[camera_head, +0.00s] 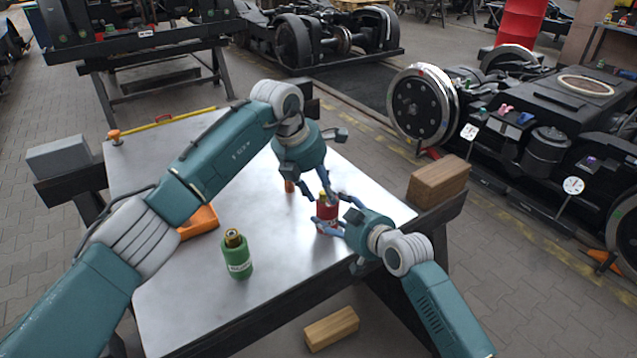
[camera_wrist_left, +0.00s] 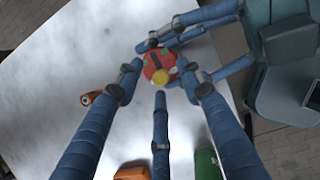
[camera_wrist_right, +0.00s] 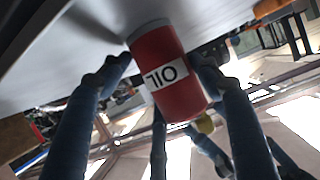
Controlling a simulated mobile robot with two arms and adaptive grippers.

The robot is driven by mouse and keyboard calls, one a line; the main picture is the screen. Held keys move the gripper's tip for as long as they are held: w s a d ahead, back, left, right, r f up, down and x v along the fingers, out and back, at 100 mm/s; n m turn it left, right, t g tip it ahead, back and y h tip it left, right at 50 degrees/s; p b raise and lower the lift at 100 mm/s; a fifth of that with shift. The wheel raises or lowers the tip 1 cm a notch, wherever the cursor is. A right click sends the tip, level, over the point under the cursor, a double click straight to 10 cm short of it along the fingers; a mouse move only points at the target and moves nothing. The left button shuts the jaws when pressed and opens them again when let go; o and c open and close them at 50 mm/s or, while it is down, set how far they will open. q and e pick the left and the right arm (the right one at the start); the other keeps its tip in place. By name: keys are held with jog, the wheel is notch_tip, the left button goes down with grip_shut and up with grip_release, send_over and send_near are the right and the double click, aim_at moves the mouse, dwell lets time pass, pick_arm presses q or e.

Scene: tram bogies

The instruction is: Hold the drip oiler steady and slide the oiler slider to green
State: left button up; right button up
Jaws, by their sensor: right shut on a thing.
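The red drip oiler (camera_head: 327,212) stands upright near the table's right side. In the right wrist view its "OIL" label (camera_wrist_right: 167,75) appears inverted between the fingers. My right gripper (camera_head: 328,224) is shut on its body from the right. My left gripper (camera_head: 324,193) is above the oiler, pointing down, fingers spread around its top. In the left wrist view the oiler's top (camera_wrist_left: 157,64) is red with green patches and a dark slot. A yellow knob (camera_wrist_left: 160,77) sits at its near side, between my left fingertips. I cannot tell which part is the slider, or whether my left fingers touch.
A green bottle (camera_head: 237,256) with a brass top stands on the table (camera_head: 190,300). An orange item (camera_head: 200,221) lies partly behind my left arm. A small copper-coloured piece (camera_head: 289,186) is left of the oiler. A wooden block (camera_head: 438,181) sits at the right edge.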

pick_arm(q)
grip_shut()
jog(key=shift+w+d, duration=0.15)
jog(key=shift+d, duration=0.1)
jog(key=shift+w+d+r, duration=0.1)
jog(key=shift+w+d, duration=0.6)
jog(key=shift+d, duration=0.35)
dwell(0.4)
